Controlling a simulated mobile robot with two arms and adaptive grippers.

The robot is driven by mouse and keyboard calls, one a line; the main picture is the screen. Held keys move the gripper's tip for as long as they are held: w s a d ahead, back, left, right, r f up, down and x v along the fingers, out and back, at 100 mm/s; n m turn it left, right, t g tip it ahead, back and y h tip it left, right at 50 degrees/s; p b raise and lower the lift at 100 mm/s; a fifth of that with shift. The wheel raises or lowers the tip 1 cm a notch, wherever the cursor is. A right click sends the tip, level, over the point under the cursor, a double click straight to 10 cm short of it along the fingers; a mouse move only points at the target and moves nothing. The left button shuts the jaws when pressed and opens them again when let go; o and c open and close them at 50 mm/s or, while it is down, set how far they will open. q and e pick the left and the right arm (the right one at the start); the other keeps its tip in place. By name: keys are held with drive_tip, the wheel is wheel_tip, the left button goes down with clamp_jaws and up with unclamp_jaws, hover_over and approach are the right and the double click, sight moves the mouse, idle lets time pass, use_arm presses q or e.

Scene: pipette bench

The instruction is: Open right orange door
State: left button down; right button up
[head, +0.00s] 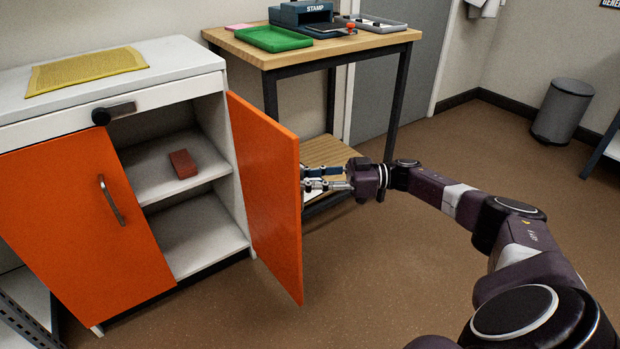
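The right orange door (268,190) stands swung wide open from the white cabinet (232,165), its free edge toward me. My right gripper (310,178) is beside the door's outer face, at the height of its middle. The fingertips are close to the door's edge or partly behind it, so I cannot tell whether they touch it or its handle. The door's handle is hidden. The gripper's fingers look somewhat apart, but their tips are hard to make out. The left orange door (75,235) looks shut and has a grey handle (111,200). My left gripper is not in view.
A reddish-brown block (183,164) lies on the cabinet's upper shelf. A yellow mat (87,70) lies on the cabinet top. A wooden table (330,47) with a green tray (273,39) stands behind the door. A grey bin (562,111) is far right. The brown floor in the middle is clear.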

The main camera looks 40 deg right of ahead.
drive_tip(key=v, duration=1.2)
drive_tip(key=shift+d, duration=0.1)
